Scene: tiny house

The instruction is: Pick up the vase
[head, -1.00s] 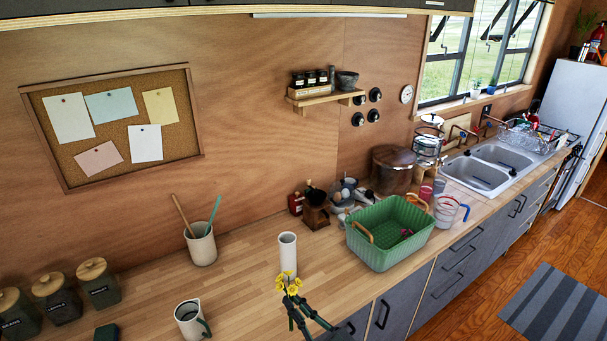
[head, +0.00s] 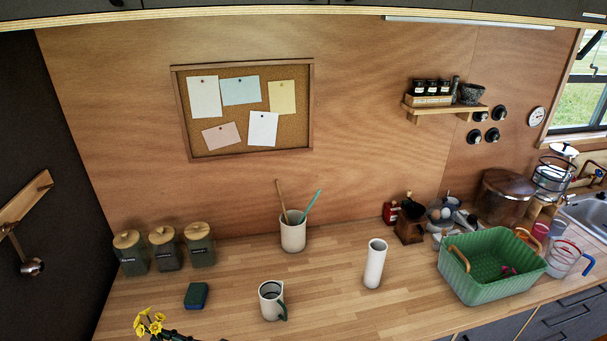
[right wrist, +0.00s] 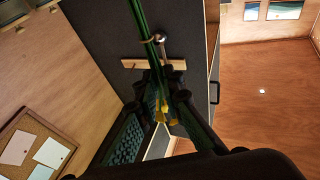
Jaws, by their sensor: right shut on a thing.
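A tall white cylindrical vase (head: 375,265) stands upright on the wooden counter (head: 330,290), right of centre in the head view, with nothing visible sticking out of it. My right gripper is shut on the green stems of yellow flowers (head: 150,323). The blooms show at the bottom left of the head view, well left of the vase and apart from it. In the right wrist view the fingers (right wrist: 165,92) close around the stems (right wrist: 143,22), with yellow petals between and beyond them. My left gripper is not in view.
A white pitcher (head: 271,301) and a utensil crock (head: 293,234) stand left of the vase. A green basket (head: 490,264) is on its right. Lidded jars (head: 165,250) and a sponge (head: 196,296) sit further left. Bare counter surrounds the vase.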

